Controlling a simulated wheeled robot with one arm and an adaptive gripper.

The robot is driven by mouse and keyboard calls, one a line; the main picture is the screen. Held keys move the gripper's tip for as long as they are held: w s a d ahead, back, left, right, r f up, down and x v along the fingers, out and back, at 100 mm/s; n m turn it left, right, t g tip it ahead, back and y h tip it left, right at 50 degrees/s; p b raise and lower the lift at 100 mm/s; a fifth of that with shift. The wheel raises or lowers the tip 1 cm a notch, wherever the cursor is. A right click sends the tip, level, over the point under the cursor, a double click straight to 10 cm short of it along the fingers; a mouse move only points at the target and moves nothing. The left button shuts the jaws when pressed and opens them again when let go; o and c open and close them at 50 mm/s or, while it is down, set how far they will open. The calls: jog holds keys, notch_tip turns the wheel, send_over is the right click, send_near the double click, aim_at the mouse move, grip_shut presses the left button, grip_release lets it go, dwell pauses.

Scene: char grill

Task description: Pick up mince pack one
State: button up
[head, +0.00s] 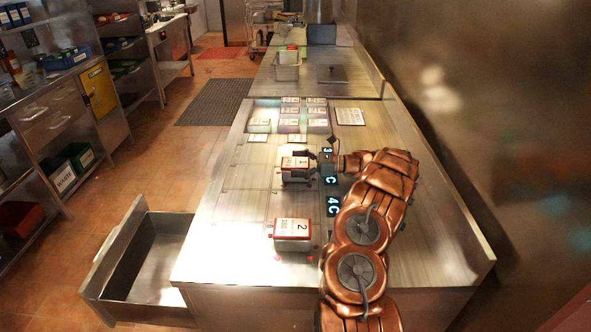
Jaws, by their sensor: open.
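The mince pack labelled 1 (294,164) lies on the steel counter (235,205), in the middle of the head view. It has a white label and reddish edges. My copper arm reaches up from the bottom and bends left to it. My gripper (322,167) is open at the right side of pack one. Its fingers are small and dark here, and I cannot tell whether they touch the pack. A second pack labelled 2 (292,229) lies nearer on the counter, apart from my gripper.
Several more labelled packs (289,126) stand in rows farther back. Black displays with cyan characters (333,205) lie right of the packs. A white printed sheet (350,116) lies behind my gripper. An open steel drawer (150,262) juts out at lower left. A wall rises on the right.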

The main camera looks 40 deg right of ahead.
aim_at(294, 164)
jog(key=c, duration=1.4)
jog(key=shift+r, duration=0.1)
jog(key=shift+r+b, duration=0.5)
jog(key=shift+r, duration=0.3)
jog(key=shift+s+a+r+b, duration=0.1)
jog(key=shift+a+r+b, duration=0.15)
jog(key=shift+r, duration=0.25)
jog(key=shift+a+r+b, duration=0.15)
jog(key=shift+r+b, duration=0.05)
jog(key=shift+r, duration=0.25)
jog(key=shift+c, duration=0.2)
jog(key=s+a+b, duration=0.1)
jog(key=a+b, duration=0.1)
jog(key=a, duration=0.5)
jog(key=s+a+r+b, duration=0.1)
jog(key=s+a, duration=0.1)
jog(key=a, duration=0.5)
jog(key=shift+s+a+r+b, duration=0.25)
jog(key=shift+a+r+b, duration=0.05)
jog(key=shift+a+b, duration=0.1)
